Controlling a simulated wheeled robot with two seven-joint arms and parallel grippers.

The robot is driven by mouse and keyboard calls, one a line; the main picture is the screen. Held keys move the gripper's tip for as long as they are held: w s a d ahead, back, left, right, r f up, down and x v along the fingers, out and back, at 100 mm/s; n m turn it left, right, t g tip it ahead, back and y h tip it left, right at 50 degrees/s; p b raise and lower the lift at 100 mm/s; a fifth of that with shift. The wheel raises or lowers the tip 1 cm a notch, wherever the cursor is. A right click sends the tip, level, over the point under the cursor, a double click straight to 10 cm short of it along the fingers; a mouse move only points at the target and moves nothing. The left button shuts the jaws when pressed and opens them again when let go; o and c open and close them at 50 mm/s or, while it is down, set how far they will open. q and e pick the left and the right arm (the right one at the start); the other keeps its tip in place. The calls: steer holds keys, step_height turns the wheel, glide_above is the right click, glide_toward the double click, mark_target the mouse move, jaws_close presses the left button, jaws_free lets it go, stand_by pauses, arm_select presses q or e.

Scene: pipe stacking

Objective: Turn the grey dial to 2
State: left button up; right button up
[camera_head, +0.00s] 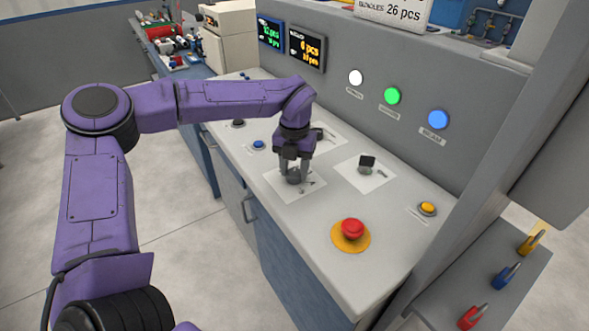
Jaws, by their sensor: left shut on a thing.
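The grey dial (293,179) sits on a white label plate (310,194) on the light grey console top, left of its middle. My left gripper (293,172) points down over it, with its two fingers shut on the dial's sides. The fingers and the wrist hide most of the dial. The marks on the plate are too small to read, so I cannot tell which number the dial points to. My right gripper is not in view.
The console (290,218) also carries a black-topped switch (367,160), a red mushroom button (352,228) on a yellow base, a yellow button (427,208) and a blue button (258,144). White, green and blue lamps line the back panel. Coloured padlocks hang at lower right.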

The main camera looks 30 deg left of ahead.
mark_target(294, 171)
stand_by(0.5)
arm_select(q)
steer(key=o, duration=1.1)
steer(key=shift+c, duration=0.2)
step_height(294, 171, up, 11)
steer(key=shift+f+b, duration=0.2)
steer(key=shift+b, duration=0.2)
